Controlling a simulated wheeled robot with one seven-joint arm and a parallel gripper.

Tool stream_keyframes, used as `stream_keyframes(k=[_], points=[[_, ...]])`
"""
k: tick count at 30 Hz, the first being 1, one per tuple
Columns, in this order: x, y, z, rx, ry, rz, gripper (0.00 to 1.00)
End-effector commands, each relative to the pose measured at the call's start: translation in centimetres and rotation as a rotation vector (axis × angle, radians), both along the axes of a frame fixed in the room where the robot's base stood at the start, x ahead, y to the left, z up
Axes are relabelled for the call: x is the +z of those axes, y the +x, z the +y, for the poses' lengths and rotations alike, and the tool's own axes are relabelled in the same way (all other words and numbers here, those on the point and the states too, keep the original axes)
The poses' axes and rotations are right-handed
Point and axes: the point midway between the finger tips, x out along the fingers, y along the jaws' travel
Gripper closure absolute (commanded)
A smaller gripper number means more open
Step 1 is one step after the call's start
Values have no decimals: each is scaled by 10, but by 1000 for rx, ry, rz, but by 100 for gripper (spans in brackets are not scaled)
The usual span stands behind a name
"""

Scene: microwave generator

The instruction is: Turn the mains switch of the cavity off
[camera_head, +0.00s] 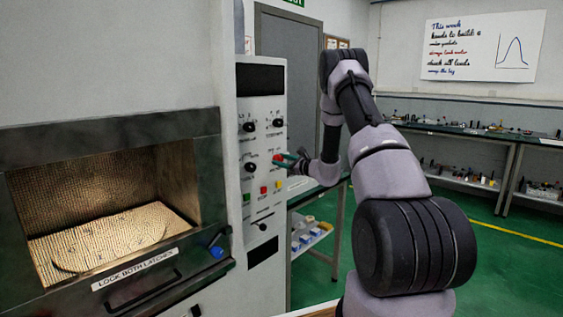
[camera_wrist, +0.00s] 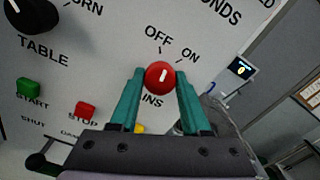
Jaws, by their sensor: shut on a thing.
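The mains switch (camera_wrist: 160,78) is a round red knob with a short white line on it. It sits under the labels OFF and ON on the white control panel, and "INS" shows of the label below it. In the wrist view the white line points nearly straight up, leaning slightly right; I cannot tell exactly which mark it meets. My gripper (camera_wrist: 158,82) has its two teal fingers on either side of the knob and is shut on it. In the head view my gripper (camera_head: 291,160) reaches the panel from the right, and the knob is largely hidden by the fingers.
The panel (camera_head: 259,125) carries black knobs (camera_head: 250,127), and a green START button (camera_wrist: 28,89) and red STOP button (camera_wrist: 86,109) lie below left of the switch. The open-fronted cavity (camera_head: 100,235) is at left. Benches (camera_head: 480,140) stand at the back right.

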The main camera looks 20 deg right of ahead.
Motion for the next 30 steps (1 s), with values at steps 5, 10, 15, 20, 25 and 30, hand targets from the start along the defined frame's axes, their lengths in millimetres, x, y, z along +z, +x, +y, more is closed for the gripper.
stream_keyframes(k=[5, 10, 15, 20, 25, 30], points=[[-1, 0, 0, -1, -124, -67, 100], [-1, -1, 0, -1, -219, -120, 100], [-1, -1, 0, 0, -281, -155, 100], [-1, -1, -1, 0, -315, -174, 100], [-1, -1, -1, 0, -328, -181, 100], [-1, -1, -1, 0, -330, -181, 100]])
